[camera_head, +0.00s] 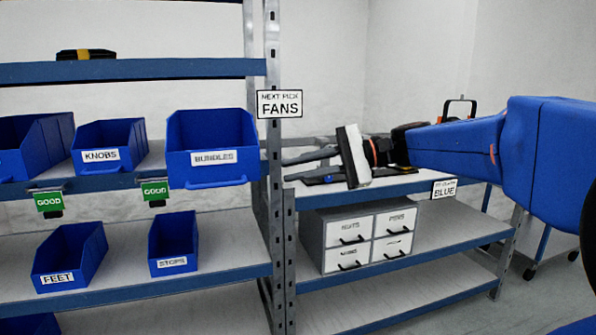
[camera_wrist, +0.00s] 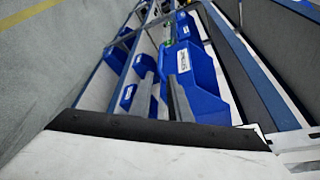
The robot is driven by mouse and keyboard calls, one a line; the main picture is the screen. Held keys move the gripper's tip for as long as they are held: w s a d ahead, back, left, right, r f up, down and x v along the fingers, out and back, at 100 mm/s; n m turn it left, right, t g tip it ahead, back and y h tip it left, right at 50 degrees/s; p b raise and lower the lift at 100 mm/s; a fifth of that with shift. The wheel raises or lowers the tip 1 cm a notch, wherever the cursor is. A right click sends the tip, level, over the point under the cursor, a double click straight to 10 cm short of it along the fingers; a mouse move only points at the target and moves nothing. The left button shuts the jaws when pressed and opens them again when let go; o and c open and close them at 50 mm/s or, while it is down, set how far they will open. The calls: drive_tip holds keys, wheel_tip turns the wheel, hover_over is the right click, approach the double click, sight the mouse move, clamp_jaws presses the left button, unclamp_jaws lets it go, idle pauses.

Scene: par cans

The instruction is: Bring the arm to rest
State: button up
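My blue arm reaches in from the right of the head view and is stretched out to the left. My gripper (camera_head: 294,168) is at its end, in front of the upper shelf of the right-hand rack and beside the metal upright. Its white body is tilted and its fingers point left. In the wrist view my gripper (camera_wrist: 160,78) shows two grey fingers apart, with a gap and nothing held between them. The arm is extended, not folded. Part of the shelf behind the gripper is hidden.
A metal upright (camera_head: 290,230) with a FANS sign (camera_head: 279,104) stands close to the fingers. The blue BUNDLES bin (camera_head: 212,135) is left of it. A white drawer unit (camera_head: 335,240) stands below the gripper. The wrist view shows several blue bins beyond the fingers.

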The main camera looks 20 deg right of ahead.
drive_tip(key=s+a+f+n+g+h, duration=0.15)
drive_tip(key=s+f+h, duration=0.25)
drive_tip(key=s+f, duration=0.55)
drive_tip(key=s+d+f+n+t+h, duration=0.1)
drive_tip(key=s+d+f+n+h, duration=0.3)
drive_tip(key=f, duration=0.5)
drive_tip(key=s+d+f+n+h, duration=0.4)
drive_tip(key=s+d+f+h, duration=0.3)
drive_tip(key=f, duration=0.3)
drive_tip(key=shift+s+d+f+t, duration=0.25)
drive_tip(key=shift+s+d+t, duration=0.1)
drive_tip(key=shift+s+d, duration=0.3)
